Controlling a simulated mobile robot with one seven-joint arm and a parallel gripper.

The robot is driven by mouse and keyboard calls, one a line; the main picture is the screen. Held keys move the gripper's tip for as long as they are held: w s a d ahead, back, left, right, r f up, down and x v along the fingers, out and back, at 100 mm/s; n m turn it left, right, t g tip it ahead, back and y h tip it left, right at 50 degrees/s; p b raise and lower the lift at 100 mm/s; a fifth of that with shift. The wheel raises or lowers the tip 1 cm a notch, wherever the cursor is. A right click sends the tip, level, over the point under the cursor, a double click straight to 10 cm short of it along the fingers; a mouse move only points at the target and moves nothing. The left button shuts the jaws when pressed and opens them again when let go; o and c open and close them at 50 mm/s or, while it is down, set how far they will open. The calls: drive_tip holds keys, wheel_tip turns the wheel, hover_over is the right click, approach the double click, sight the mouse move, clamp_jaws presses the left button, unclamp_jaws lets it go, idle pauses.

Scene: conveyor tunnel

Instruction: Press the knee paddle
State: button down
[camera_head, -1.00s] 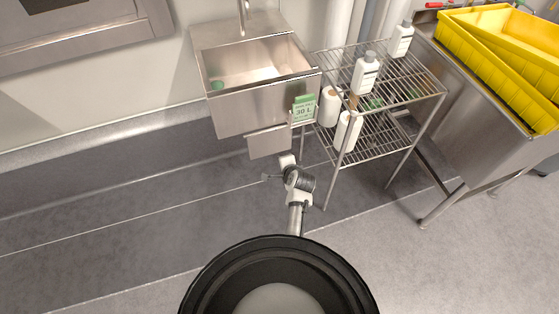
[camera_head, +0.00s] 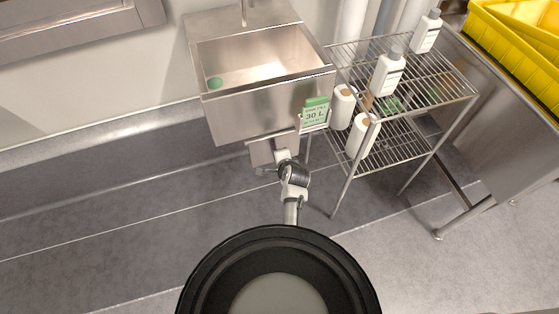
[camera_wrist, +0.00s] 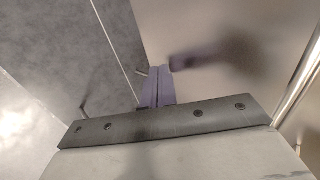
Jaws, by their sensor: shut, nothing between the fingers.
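The knee paddle (camera_head: 261,153) is a flat metal plate hanging under the front of the steel sink (camera_head: 235,118). My gripper (camera_head: 261,171) is at the paddle's lower edge in the head view, and my wrist covers part of its right side. In the wrist view my gripper's purple fingers (camera_wrist: 157,88) are together and empty. A smooth metal surface (camera_wrist: 245,40) fills the upper right there, with a blurred purple reflection of the fingers on it. I cannot tell whether the fingertips touch the paddle.
A green and white sign (camera_head: 315,113) is at the sink's right front. A wire rack (camera_head: 440,88) with several white bottles stands to the right, close to my arm. Yellow crates (camera_head: 515,45) are at the far right. The grey floor (camera_head: 110,225) at left is clear.

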drive_tip(key=shift+r, duration=0.1)
drive_tip(key=w+t+b, duration=0.1)
drive_tip(key=w+b, duration=0.1)
drive_tip(key=b, duration=0.1)
drive_tip(key=w+a+t+b, duration=0.1)
drive_tip(key=b, duration=0.1)
drive_tip(key=shift+f+t+y, duration=0.3)
drive_tip(key=shift+f+y, duration=0.1)
drive_tip(key=shift+w+a+r, duration=0.1)
drive_tip(key=shift+w, duration=0.15)
